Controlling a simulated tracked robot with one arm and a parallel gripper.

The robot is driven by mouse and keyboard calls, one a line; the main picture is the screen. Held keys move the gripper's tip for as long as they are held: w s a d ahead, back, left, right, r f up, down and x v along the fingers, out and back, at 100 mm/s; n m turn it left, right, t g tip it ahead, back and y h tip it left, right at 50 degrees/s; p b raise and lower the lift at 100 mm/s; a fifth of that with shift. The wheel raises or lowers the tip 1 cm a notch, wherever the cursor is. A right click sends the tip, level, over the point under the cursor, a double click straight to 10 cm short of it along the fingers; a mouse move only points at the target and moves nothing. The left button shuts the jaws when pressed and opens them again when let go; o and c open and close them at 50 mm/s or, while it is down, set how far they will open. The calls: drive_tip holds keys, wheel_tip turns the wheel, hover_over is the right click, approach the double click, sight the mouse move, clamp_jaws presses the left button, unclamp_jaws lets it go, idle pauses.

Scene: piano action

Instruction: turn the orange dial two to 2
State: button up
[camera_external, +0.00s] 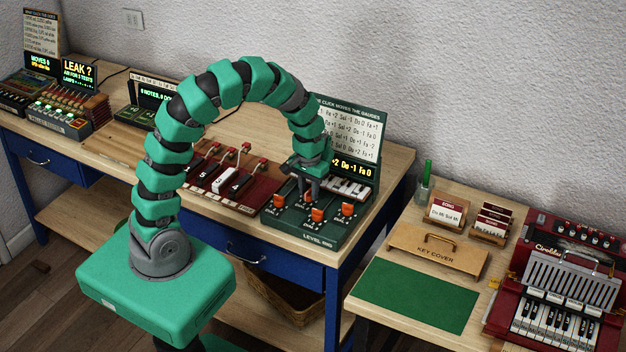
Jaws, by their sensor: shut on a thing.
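A dark green panel (327,237) on the wooden bench carries several orange dials. One orange dial (348,209) is at the right, one (317,214) is at the front middle, and one (279,201) is at the left. My gripper (309,191) reaches down from above onto the back middle of the panel and is shut on an orange dial there, which its fingers mostly hide. The dial labels are too small to read surely, so I cannot tell its number or its setting. A lit display behind the gripper is partly hidden; it shows "2 Do -1 Fa 0".
A white card (352,130) headed "click moves the gauges" stands behind the panel. A dark red key unit (222,178) is close on the left. A second table holds a key cover (435,254), a green mat (415,295) and a red accordion (560,270).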

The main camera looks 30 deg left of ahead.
sight(309, 190)
drive_tip(key=shift+w+r+n, duration=0.1)
drive_tip(key=shift+n, duration=0.5)
drive_tip(key=o, duration=0.7)
wheel_tip(309, 190, up, 14)
drive_tip(key=shift+f, duration=0.2)
drive_tip(key=shift+r, duration=0.1)
idle(0.4)
